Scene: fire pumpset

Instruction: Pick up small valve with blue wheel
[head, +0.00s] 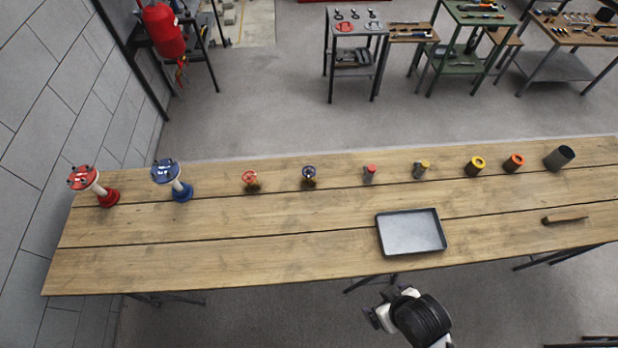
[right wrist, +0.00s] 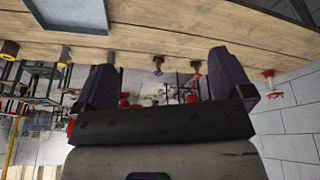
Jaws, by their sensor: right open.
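The small valve with a blue wheel (head: 309,174) stands upright on the wooden table, between a small red-wheeled valve (head: 250,178) and a red-capped cylinder (head: 370,173). In the right wrist view, which is turned upside down, the blue-wheeled valve (right wrist: 158,66) shows small between my fingers, some way beyond them. My right gripper (head: 384,311) is in front of the table's near edge, below the tray, apart from the valve. In the right wrist view my right gripper (right wrist: 167,75) has its two fingers wide apart with nothing between them. My left gripper is not in view.
A dark grey tray (head: 411,232) lies on the table (head: 200,235) between my right gripper and the back row. Large red (head: 93,186) and blue (head: 172,180) valves stand at the left. Several cylinders stand at the right. The front left of the table is clear.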

